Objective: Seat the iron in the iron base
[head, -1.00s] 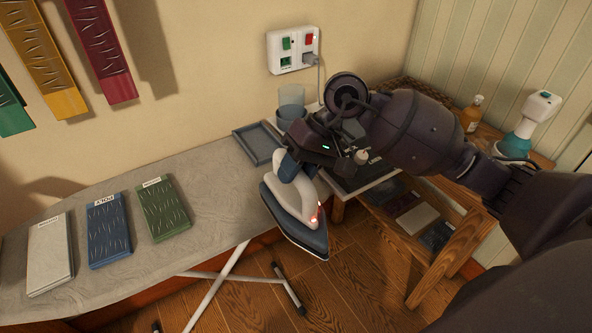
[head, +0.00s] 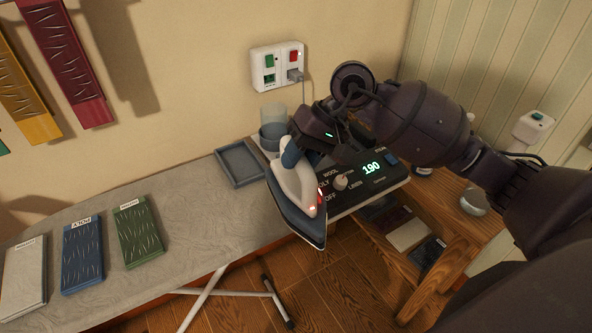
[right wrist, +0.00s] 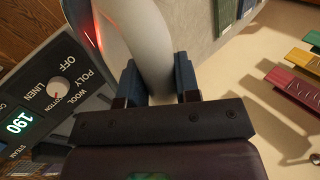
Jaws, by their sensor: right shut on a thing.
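My right gripper (head: 303,153) is shut on the white handle of the iron (head: 291,181). The iron has a dark blue soleplate and a red light, and hangs tilted, nose down, at the front edge of the ironing board. In the right wrist view the white handle (right wrist: 148,45) lies between the two blue finger pads of the gripper (right wrist: 158,82). My left gripper is out of view.
A shallow grey tray (head: 219,176) lies on the ironing board (head: 185,222), left of the iron. A water container (head: 274,134) stands behind. Folded cloths lie at the board's left. A wooden table (head: 446,236) with shelf is at right; a wall outlet (head: 277,66) is behind.

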